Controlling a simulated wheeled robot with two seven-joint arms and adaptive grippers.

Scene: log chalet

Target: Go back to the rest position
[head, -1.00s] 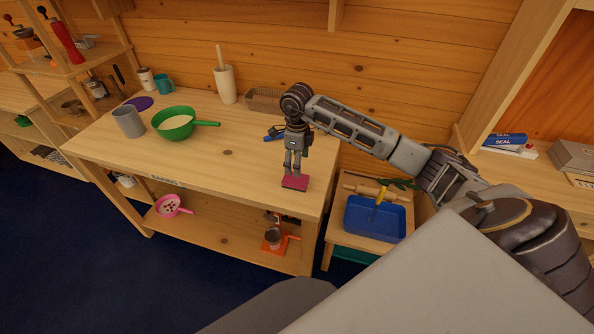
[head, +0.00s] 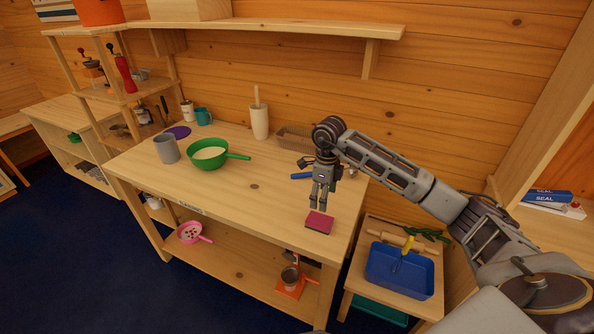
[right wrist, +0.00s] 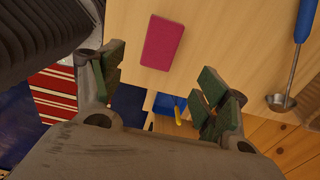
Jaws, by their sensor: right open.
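My right gripper (head: 319,203) hangs just above the front right part of the wooden table (head: 259,207), fingers pointing down. In the right wrist view its two padded fingers (right wrist: 160,92) are spread apart with nothing between them. A pink sponge-like block (head: 319,222) lies flat on the table just below the fingertips. The block also shows in the right wrist view (right wrist: 160,43), apart from the fingers. My left gripper is not in either view.
On the table are a green pan (head: 208,153), a grey mug (head: 167,149), a white crock (head: 259,121), a wicker basket (head: 294,139) and a blue-handled ladle (right wrist: 301,30). A low stand with a blue tray (head: 400,271) is at the right. A shelf (head: 300,28) runs above.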

